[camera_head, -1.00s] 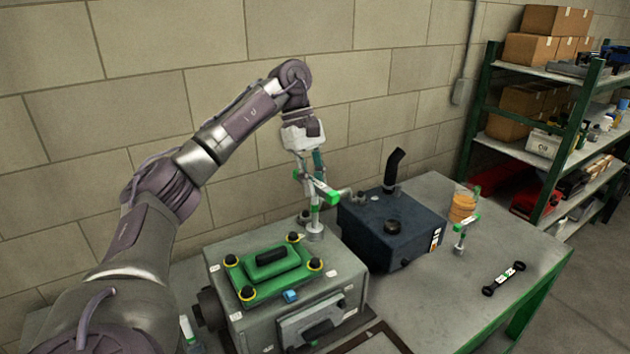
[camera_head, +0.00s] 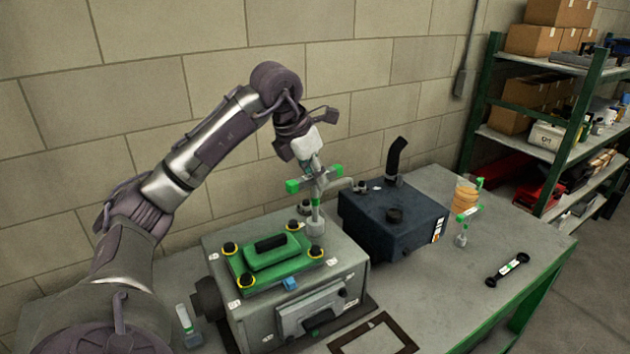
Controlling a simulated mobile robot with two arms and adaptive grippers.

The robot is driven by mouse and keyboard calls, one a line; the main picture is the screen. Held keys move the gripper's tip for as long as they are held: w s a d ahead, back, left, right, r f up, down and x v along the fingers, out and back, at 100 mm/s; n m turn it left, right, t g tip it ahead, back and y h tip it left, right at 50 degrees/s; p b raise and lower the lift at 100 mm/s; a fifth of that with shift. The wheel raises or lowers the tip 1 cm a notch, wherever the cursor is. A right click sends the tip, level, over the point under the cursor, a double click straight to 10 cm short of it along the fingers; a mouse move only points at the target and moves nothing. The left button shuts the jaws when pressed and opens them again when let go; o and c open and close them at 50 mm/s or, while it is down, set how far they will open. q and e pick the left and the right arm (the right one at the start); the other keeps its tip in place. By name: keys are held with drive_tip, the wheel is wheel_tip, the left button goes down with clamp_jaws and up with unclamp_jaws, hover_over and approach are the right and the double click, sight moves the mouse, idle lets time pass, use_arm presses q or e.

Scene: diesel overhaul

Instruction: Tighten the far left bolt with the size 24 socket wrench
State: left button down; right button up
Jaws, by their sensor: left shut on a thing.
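My left gripper (camera_head: 308,160) is shut on a socket wrench (camera_head: 314,181) with green handle ends, above the back right of the grey engine block (camera_head: 345,250). The wrench's lower part overlaps a grey pipe-like shape, so I cannot tell where its socket ends. The green cover (camera_head: 268,262) has dark bolts in yellow rings at its corners: back left (camera_head: 231,249), back right (camera_head: 292,226), front right (camera_head: 316,251) and front left (camera_head: 248,292). The wrench is to the right of the back right bolt in the picture. Its size marking is not readable. My right gripper is not in view.
A dark blue tank (camera_head: 385,220) with a black pipe stands right of the block. Another green-ended wrench (camera_head: 462,228), an orange stack (camera_head: 465,196) and a black double-ended tool (camera_head: 507,270) are on the table. A shelf (camera_head: 560,140) stands at the right.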

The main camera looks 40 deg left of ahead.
sight(316, 190)
use_arm(q)
drive_tip(key=shift+n+y+p, duration=0.3)
drive_tip(key=shift+n+p, duration=0.1)
drive_tip(key=shift+n, duration=0.5)
drive_tip(key=n+y, duration=0.1)
drive_tip(key=n, duration=0.1)
drive_tip(key=n+p, duration=0.1)
drive_tip(key=n, duration=0.1)
drive_tip(key=shift+f+n+y, duration=0.15)
drive_tip(key=shift+n+y, duration=0.15)
drive_tip(key=shift+y, duration=0.1)
drive_tip(key=n, duration=0.2)
drive_tip(key=n+g+y+p, duration=0.1)
drive_tip(key=n, duration=0.1)
drive_tip(key=shift+d+f+n, duration=0.1)
drive_tip(key=shift+f+n, duration=0.2)
drive_tip(key=shift+f, duration=0.1)
wheel_tip(316, 190, down, 4)
drive_tip(key=b, duration=0.2)
drive_tip(key=shift+r+b, duration=0.25)
drive_tip(key=shift+b, duration=0.05)
